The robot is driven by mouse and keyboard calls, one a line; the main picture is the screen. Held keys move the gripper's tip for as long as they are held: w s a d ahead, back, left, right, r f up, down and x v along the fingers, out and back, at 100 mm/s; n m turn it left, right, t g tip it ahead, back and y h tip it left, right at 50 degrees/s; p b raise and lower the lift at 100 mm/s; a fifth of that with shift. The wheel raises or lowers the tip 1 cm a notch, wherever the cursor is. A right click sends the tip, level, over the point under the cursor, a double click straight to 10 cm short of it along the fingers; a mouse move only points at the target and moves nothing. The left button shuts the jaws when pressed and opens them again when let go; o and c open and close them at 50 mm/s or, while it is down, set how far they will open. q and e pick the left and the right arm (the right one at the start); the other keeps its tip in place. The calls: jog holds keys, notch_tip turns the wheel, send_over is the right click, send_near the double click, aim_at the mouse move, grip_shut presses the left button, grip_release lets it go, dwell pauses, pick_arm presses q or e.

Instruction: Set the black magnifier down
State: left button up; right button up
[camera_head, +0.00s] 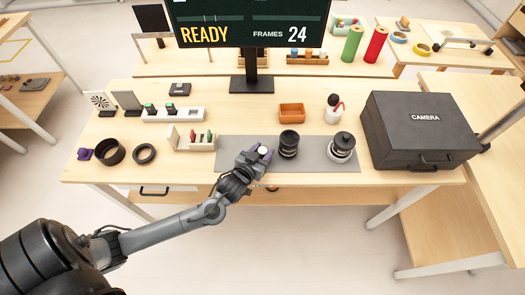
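My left gripper (262,155) reaches in from the lower left over the grey mat (227,152). Its fingers are closed around a small thing with a pale round top, which I take to be the black magnifier (263,151). The fingers hide most of its body, and I cannot tell whether it touches the mat. A black lens (289,144) stands upright on the mat just right of the gripper. My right gripper is not in view.
A black-and-white lens (341,148) stands further right on the mat, beside the black camera case (420,130). Black rings (144,153) lie further left. An orange tray (291,113) stands behind the mat.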

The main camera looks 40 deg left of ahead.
pick_arm(q)
jog(key=shift+o, duration=1.4)
jog(key=shift+r, duration=0.1)
